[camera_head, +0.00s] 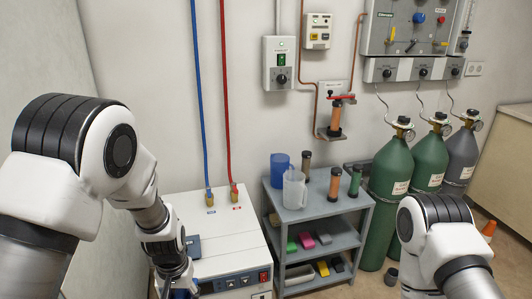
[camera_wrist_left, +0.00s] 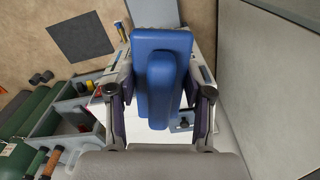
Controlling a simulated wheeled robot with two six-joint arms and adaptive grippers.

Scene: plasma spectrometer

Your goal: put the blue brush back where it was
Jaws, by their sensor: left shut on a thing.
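The blue brush (camera_wrist_left: 162,45) is between the two fingers of my left gripper (camera_wrist_left: 159,92) in the left wrist view. The fingers are shut on it from both sides. In the head view my left gripper (camera_head: 176,284) is low at the bottom edge, in front of the white instrument (camera_head: 225,250), and the brush is mostly hidden there. The grey shelf cart (camera_head: 318,212) stands right of it. Its middle shelf holds a green brush (camera_head: 291,247), a pink one (camera_head: 307,240) and a grey one (camera_head: 324,237). My right gripper is out of view.
A dark blue flat piece (camera_head: 193,247) lies on the instrument top. A blue jug (camera_head: 280,170), a clear jug (camera_head: 294,189) and several bottles stand on the cart's top. Gas cylinders (camera_head: 391,180) stand right of it. Blue and red hoses rise from the instrument.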

